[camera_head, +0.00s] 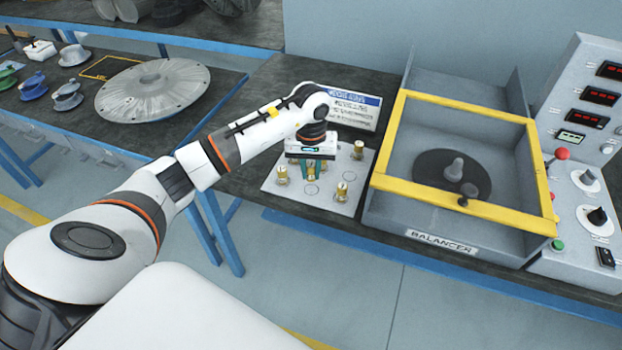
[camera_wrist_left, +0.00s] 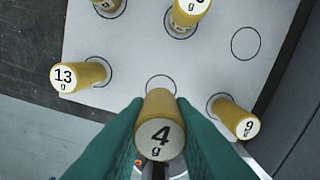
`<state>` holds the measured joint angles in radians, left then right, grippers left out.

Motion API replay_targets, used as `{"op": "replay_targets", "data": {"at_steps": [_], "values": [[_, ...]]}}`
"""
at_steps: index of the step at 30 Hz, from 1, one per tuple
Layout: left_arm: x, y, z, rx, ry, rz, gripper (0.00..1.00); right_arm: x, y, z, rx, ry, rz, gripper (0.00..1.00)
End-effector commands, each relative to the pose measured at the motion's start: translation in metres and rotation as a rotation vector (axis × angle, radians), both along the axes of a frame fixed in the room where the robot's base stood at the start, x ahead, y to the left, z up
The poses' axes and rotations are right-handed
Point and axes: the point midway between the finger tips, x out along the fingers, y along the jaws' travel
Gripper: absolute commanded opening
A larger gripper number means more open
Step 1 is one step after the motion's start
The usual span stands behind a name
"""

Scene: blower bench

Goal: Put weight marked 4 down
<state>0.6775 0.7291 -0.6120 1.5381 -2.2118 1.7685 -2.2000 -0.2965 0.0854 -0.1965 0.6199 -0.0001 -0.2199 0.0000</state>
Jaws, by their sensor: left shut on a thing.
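My left gripper (camera_head: 313,174) has its green fingers closed around the brass weight marked 4 (camera_wrist_left: 160,125), which the left wrist view shows between the fingertips. The gripper is over the pale weight plate (camera_head: 325,203), also seen in the left wrist view (camera_wrist_left: 130,45). A drawn circle (camera_wrist_left: 160,84) shows just past the held weight. Whether the weight's base touches the plate is hidden. The weight marked 13 (camera_wrist_left: 78,75) and the weight marked 9 (camera_wrist_left: 233,115) stand on either side of it. My right gripper is not in view.
Two more brass weights (camera_wrist_left: 190,12) (camera_wrist_left: 107,6) stand farther along the plate. Another drawn circle (camera_wrist_left: 246,42) is empty. The grey balancer (camera_head: 395,205) with its yellow frame (camera_head: 482,210) stands right of the plate. A printed sign (camera_head: 352,108) is behind it.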

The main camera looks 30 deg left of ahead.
Motion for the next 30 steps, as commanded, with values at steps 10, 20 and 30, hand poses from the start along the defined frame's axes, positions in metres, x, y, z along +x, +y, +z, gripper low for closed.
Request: {"op": "replay_targets", "data": {"at_steps": [10, 20, 30], "values": [[0.0, -0.001, -0.038, -0.001, 0.0, 0.0, 0.01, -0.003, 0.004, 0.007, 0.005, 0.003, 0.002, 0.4], [0.0, 0.0, -0.044, 0.001, -0.003, -0.001, 0.01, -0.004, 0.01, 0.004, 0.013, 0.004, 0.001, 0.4], [0.0, 0.0, -0.044, 0.001, -0.003, -0.001, 0.43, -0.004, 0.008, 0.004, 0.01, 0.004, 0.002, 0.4]]}}
